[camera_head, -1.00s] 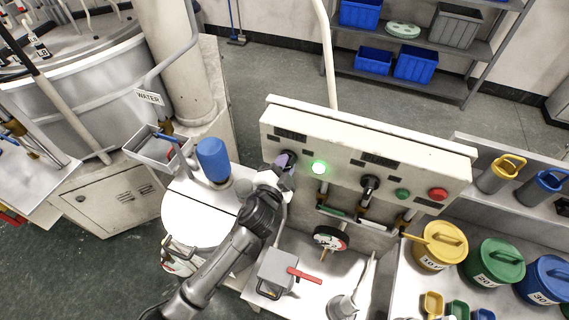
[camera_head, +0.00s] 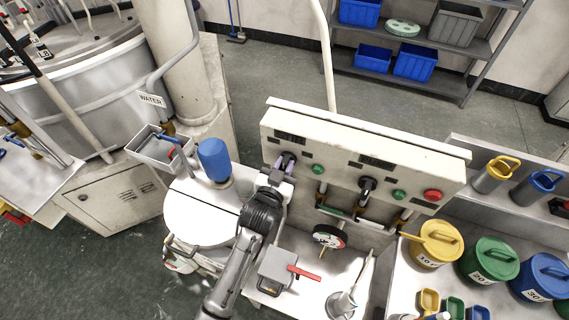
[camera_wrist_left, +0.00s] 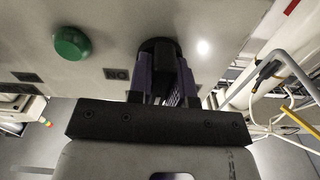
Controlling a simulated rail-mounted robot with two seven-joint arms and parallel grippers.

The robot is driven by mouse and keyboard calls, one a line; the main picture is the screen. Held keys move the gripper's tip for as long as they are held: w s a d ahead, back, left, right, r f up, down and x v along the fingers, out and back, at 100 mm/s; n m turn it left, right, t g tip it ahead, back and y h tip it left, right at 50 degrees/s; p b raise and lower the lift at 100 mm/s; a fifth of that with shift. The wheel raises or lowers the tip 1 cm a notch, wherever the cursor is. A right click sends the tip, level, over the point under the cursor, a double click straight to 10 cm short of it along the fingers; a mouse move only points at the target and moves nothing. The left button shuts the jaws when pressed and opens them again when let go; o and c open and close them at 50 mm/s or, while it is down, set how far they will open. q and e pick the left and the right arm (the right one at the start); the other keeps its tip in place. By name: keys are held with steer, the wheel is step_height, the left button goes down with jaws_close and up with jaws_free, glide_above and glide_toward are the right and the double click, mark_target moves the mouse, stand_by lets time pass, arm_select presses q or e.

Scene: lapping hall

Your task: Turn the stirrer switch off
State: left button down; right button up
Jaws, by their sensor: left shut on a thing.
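A cream control panel (camera_head: 330,140) stands in the middle of the head view. It carries two black rotary switches, and I cannot read which label says stirrer. My left gripper (camera_head: 287,160) is at the panel's left switch. In the left wrist view its purple fingers (camera_wrist_left: 163,88) are shut around the black switch knob (camera_wrist_left: 160,52), one on each side. The green lamp (camera_head: 318,169) right of that switch is unlit; a dark green one shows in the wrist view (camera_wrist_left: 72,43). The other switch (camera_head: 367,186) stands free. My right gripper is not seen.
A red button (camera_head: 433,195) and a green button (camera_head: 398,196) sit at the panel's right. A blue cylinder (camera_head: 214,160) stands left of my arm.

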arm_select(q)
steer(key=shift+n, duration=0.6)
steer(key=c, duration=1)
jaws_free()
steer(key=shift+c, duration=0.2)
steer(key=b+v, duration=0.1)
steer(key=v, duration=1.3)
steer(key=shift+b, duration=0.35)
steer(key=shift+w, duration=0.15)
